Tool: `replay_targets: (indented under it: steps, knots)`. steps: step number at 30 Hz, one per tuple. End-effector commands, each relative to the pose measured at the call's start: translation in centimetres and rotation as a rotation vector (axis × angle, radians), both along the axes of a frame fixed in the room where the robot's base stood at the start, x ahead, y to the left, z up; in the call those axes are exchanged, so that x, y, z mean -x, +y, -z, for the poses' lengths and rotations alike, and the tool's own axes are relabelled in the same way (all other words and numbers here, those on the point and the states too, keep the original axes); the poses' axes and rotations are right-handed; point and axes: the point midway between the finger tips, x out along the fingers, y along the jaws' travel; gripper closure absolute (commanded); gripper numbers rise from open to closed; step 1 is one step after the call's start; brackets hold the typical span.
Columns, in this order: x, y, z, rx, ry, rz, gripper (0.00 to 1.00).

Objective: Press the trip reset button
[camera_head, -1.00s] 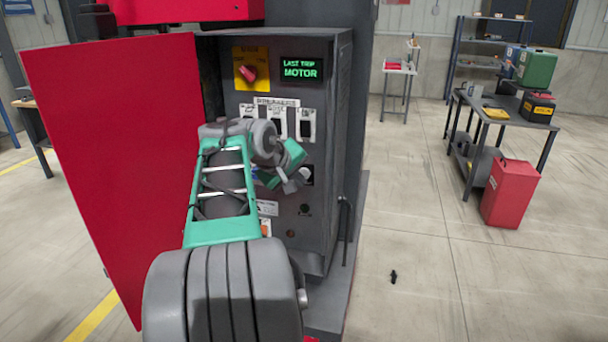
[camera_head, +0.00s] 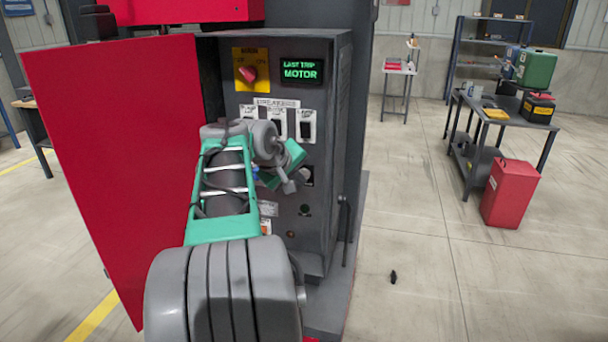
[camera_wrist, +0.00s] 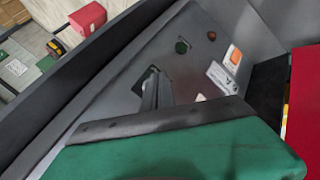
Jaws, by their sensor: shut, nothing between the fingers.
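The open control cabinet's front panel (camera_head: 325,225) carries small controls low down. A round dark-green button (camera_head: 305,210) sits there and shows in the wrist view (camera_wrist: 181,47). An orange control on a white plate (camera_head: 265,228) is to its left, partly behind my arm; it also shows in the wrist view (camera_wrist: 233,57). A small reddish round piece (camera_head: 290,234) is below. I cannot read which one is marked trip reset. My gripper (camera_wrist: 152,88) is shut and empty, its fingertips close to the panel; contact cannot be told. In the head view my wrist partly hides it.
Higher up are a red knob on a yellow plate (camera_head: 248,74), a display (camera_head: 301,71) reading "LAST TRIP MOTOR", and white-plated breakers (camera_head: 306,125). The red door (camera_head: 110,150) stands open at left. A handle (camera_head: 345,225) is at the cabinet's right side.

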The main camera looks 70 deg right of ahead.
Motion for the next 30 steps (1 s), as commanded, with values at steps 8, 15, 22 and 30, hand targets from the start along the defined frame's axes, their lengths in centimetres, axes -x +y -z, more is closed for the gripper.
replay_targets:
  steps: [8, 15, 22, 30]
  knots:
    - [-0.06, -0.48, -0.01, 0.000, 0.000, 0.000, 1.00]
    - [-0.06, -0.54, -0.03, 0.000, 0.000, 0.000, 1.00]
    - [-0.10, -0.82, -0.05, 0.000, 0.000, 0.000, 1.00]
    - [-0.14, -1.14, -0.04, -0.001, 0.001, 0.001, 1.00]
